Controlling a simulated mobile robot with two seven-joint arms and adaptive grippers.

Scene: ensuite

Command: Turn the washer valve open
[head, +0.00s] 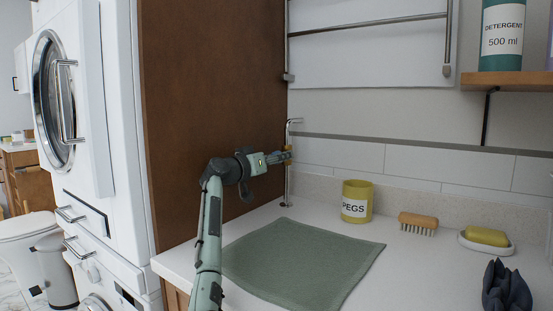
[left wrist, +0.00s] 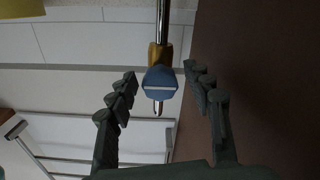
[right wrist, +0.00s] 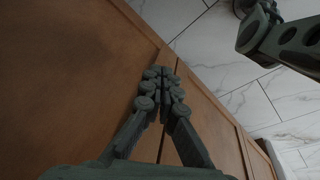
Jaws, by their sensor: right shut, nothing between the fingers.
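The washer valve (left wrist: 160,82) has a blue handle on a brass body, fitted on a thin metal pipe (head: 287,185) that rises from the counter. In the head view the valve (head: 289,148) is partly hidden by my left gripper (head: 279,157). In the left wrist view my left gripper (left wrist: 160,75) is open, with one finger on each side of the blue handle and a visible gap on both sides. My right gripper (right wrist: 160,72) is shut and empty, in front of brown cabinet doors, away from the valve.
A brown panel (head: 215,110) stands close to the left of the pipe. On the counter are a green mat (head: 300,262), a yellow pegs pot (head: 357,202), a brush (head: 418,222) and a soap dish (head: 487,246). Stacked white machines (head: 118,150) stand at left.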

